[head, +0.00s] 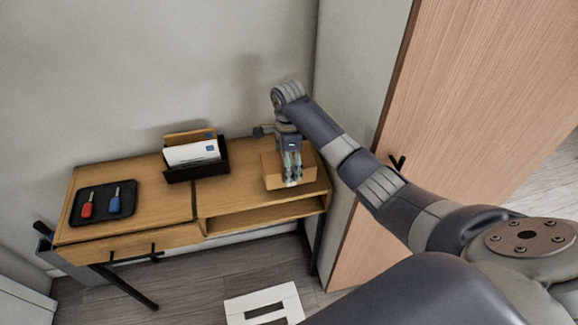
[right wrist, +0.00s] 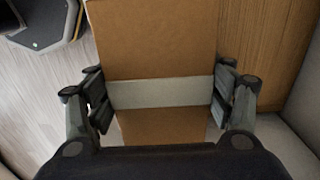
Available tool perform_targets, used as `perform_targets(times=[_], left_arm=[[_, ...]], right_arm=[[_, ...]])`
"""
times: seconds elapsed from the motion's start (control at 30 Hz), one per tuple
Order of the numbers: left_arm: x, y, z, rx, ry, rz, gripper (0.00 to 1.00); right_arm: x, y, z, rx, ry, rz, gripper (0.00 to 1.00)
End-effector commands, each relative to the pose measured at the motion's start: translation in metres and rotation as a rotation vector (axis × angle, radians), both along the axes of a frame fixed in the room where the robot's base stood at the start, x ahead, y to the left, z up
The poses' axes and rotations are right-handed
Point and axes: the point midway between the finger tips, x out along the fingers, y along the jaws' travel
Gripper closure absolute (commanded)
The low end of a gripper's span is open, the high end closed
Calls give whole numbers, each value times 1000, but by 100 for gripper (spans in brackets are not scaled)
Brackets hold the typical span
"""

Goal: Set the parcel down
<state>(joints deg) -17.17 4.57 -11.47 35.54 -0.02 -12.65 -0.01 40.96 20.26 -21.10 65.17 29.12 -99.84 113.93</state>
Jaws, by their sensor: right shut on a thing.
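The parcel (right wrist: 155,45) is a brown cardboard box with a pale band around it. In the right wrist view it lies between the two fingers of my right gripper (right wrist: 160,97), which press on its sides at the band. In the head view the parcel (head: 272,168) is at the right end of the wooden console table (head: 240,190), partly hidden behind my right gripper (head: 291,180), which points down. I cannot tell whether the parcel touches the tabletop. My left gripper is not in view.
A black letter holder (head: 180,174) with envelopes stands at the middle back of the table. A black tray (head: 75,215) with a red and a blue key fob lies at the left. A wooden door (head: 460,100) is at the right. The tabletop between tray and holder is clear.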

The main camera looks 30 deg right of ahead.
Motion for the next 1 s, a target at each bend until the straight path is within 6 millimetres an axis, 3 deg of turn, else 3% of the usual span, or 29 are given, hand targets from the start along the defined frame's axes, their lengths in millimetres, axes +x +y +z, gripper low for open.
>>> perform_targets(times=[0.27, 0.5, 0.9, 0.93, 1.0], left_arm=[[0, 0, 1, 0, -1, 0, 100], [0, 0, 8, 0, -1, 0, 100], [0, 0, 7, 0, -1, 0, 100], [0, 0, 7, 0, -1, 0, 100], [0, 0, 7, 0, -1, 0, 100]], right_arm=[[14, -10, 0, 1, -1, -2, 57], [12, -10, -34, -1, 0, -1, 57], [12, -9, -40, 0, 0, 0, 57], [12, -9, -40, 0, 0, 0, 19], [12, -9, -40, 0, 0, 0, 5]])
